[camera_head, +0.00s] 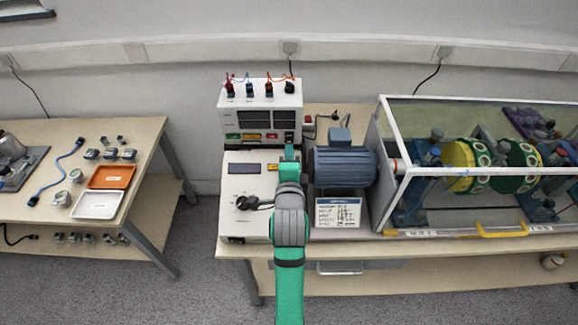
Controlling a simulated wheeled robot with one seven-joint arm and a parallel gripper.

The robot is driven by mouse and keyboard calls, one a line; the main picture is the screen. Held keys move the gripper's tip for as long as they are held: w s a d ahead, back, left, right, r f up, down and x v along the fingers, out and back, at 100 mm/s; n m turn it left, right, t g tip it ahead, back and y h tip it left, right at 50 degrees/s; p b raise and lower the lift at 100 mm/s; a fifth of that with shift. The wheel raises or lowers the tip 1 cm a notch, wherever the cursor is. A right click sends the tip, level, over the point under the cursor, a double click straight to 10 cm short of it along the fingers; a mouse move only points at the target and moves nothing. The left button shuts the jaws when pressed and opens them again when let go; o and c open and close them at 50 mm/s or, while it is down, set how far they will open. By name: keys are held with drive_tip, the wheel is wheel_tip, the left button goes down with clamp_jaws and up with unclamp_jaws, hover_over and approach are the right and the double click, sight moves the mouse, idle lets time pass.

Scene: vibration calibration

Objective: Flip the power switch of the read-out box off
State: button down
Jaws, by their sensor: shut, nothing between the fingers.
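The read-out box (232,119) is the white box at the back of the bench, with dark displays on its front and several coloured plugs on top. A small dark part at the lower right of its front (289,137) looks like the power switch; its position is too small to tell. My green arm reaches forward from below, and my gripper (290,151) is at the lower right of the box front, just below that dark part. The gripper is shut and empty. I cannot tell whether its tips touch the box. The arm hides part of the lower control unit.
A white control unit (243,168) with a knob stands in front of the read-out box. A blue-grey motor (343,167) is close on the right, with a printed card (338,212) before it. A framed clear enclosure (383,136) stands further right. A side table (146,143) is at left.

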drive_tip(key=s+r, duration=0.4)
drive_tip(key=s, duration=0.4)
idle(0.4)
drive_tip(key=s+f+n, duration=0.1)
drive_tip(key=s+f, duration=0.1)
drive_tip(key=f, duration=0.1)
drive_tip(key=s+f+n, duration=0.1)
drive_tip(key=s+f, duration=0.1)
drive_tip(key=f, duration=0.1)
drive_tip(key=s+f+n, duration=0.2)
drive_tip(key=f, duration=0.1)
drive_tip(key=shift+s+f, duration=0.2)
drive_tip(key=shift+f, duration=0.1)
drive_tip(key=s+f+n, duration=0.3)
drive_tip(key=s+n, duration=0.1)
drive_tip(key=s, duration=0.6)
drive_tip(key=s+f+n, duration=0.3)
drive_tip(key=s+n, duration=0.2)
drive_tip(key=s, duration=0.5)
drive_tip(key=s+f+n, duration=0.3)
drive_tip(key=s+n, duration=0.2)
drive_tip(key=s, duration=0.5)
